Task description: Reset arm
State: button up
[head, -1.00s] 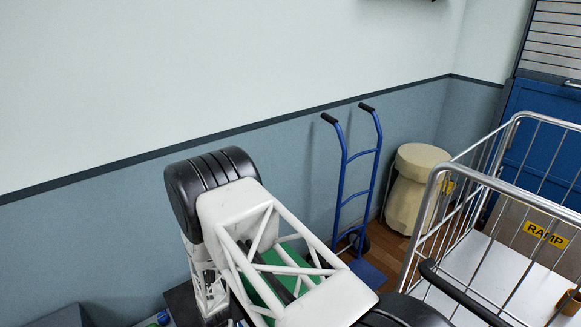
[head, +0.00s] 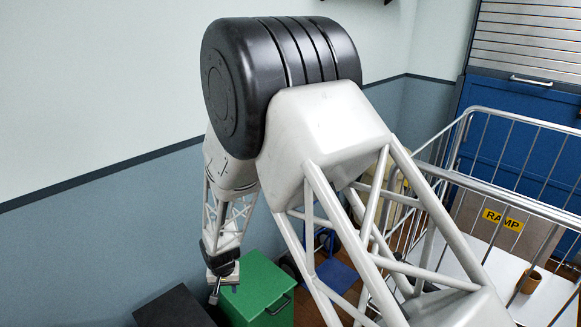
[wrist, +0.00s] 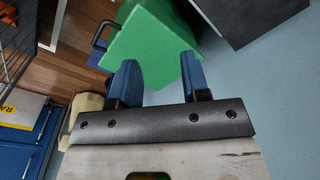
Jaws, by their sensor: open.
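My gripper (wrist: 158,80) is open in the wrist view, with two blue fingers apart and nothing between them. In the head view my gripper (head: 215,293) hangs at the end of my raised, bent arm, beside a green box (head: 262,290). The green box also shows in the wrist view (wrist: 150,40), beyond the fingertips. I cannot tell the exact gap between gripper and box. My arm hides the middle of the head view.
A dark box (head: 172,306) stands left of the green box. A blue hand truck (head: 335,268) is partly hidden behind my arm.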

jog(key=s+d+r+t, duration=0.1)
jog(key=s+d+r, duration=0.2)
jog(key=d+r, duration=0.95)
jog(key=s+d+r, duration=0.3)
jog(key=d+r, duration=0.7)
jog(key=r, duration=0.5)
jog(key=s+d+r, duration=0.6)
jog(key=s+d, duration=0.2)
jog(key=s, duration=0.4)
jog(key=s+d+r+m+t, duration=0.1)
jog(key=s+d+r, duration=0.5)
jog(key=s, duration=0.6)
jog(key=shift+s+d+h, duration=0.2)
jog(key=shift+d+h, duration=0.1)
jog(key=shift+d, duration=0.95)
